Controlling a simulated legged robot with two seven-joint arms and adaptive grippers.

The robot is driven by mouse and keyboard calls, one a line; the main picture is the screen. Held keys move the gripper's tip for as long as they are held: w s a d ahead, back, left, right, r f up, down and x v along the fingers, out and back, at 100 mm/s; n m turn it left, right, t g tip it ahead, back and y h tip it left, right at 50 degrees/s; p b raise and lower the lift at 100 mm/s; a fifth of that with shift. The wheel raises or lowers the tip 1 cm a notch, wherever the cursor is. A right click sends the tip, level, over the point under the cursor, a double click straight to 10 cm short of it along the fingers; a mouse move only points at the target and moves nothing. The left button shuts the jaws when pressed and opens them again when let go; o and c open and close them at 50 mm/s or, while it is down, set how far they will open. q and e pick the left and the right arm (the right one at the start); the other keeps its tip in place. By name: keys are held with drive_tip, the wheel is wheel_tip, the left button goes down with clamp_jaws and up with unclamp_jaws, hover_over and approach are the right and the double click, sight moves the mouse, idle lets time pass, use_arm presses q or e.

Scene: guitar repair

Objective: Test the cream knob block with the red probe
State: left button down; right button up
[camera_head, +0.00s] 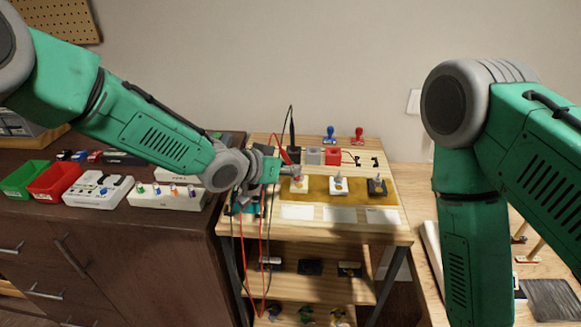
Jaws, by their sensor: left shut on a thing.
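My left gripper (284,174) is over the left part of the mustard mat on the wooden bench. It is shut on the red probe (284,155), whose red cable hangs down in front of the bench. Just below and right of the gripper, a pale block (299,187) with a small knob stands on the mat. A white block (339,187) stands in the middle and a black block (377,187) at the right. I cannot tell surely which pale block is cream, nor whether the probe tip touches the left one. My right gripper is out of view.
The mustard mat (318,196) has white cards in front. A soldering iron (292,140), a grey box (313,156), a red box (333,157) and blue and red stamps stand behind. Green (22,180) and red (56,181) bins sit on the dark cabinet at left.

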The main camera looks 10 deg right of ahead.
use_arm(q)
drive_tip(key=shift+f, duration=0.35)
idle(0.7)
drive_tip(key=shift+f, duration=0.15)
idle(3.6)
drive_tip(key=shift+p, duration=0.35)
wheel_tip(320, 180, up, 6)
drive_tip(key=p, duration=0.5)
idle(0.6)
